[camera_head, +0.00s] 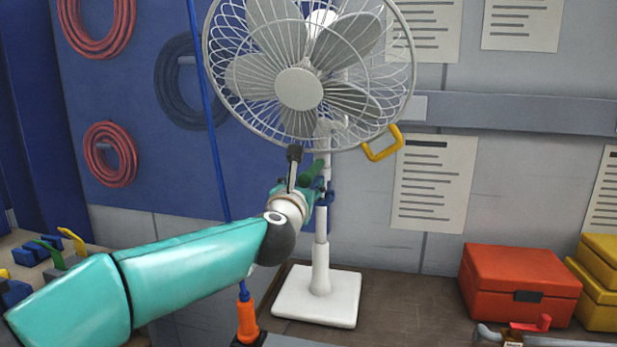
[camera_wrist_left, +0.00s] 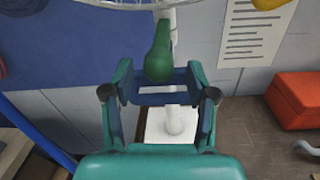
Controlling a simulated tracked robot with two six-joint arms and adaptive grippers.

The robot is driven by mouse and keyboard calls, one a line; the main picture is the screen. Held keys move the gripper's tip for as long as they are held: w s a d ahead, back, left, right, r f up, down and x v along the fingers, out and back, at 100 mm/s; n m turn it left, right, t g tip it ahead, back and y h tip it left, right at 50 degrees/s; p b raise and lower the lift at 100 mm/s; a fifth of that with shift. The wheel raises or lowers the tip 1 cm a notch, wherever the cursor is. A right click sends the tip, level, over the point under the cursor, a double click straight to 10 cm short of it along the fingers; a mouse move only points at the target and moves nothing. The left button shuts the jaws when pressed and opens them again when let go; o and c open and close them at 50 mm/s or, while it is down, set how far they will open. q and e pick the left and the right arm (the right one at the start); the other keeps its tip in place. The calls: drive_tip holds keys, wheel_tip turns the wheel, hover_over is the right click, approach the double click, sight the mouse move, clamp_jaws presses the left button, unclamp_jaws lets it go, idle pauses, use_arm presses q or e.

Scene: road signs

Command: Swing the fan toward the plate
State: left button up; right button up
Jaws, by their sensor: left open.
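A grey caged fan (camera_head: 299,88) stands on a white pole with a square white base (camera_head: 318,296). Its face points toward me and slightly left, and a yellow loop handle (camera_head: 383,143) shows at its lower right. A green knob (camera_head: 312,172) is by the pole below the cage; it also shows in the left wrist view (camera_wrist_left: 158,55). My left gripper (camera_head: 318,190) is open at the pole, close to the knob. In the left wrist view its fingers (camera_wrist_left: 160,88) are spread below the knob; contact cannot be told. I cannot identify a plate. My right gripper is out of view.
A red box (camera_head: 520,284) and yellow boxes (camera_head: 598,285) are at the right of the dark bench (camera_head: 400,305). An orange-handled tool (camera_head: 247,318) stands near the front. Coiled hoses (camera_head: 108,155) hang on the blue board. Bare bench lies between base and red box.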

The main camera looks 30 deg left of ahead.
use_arm(q)
drive_tip(key=shift+x, duration=1)
clamp_jaws()
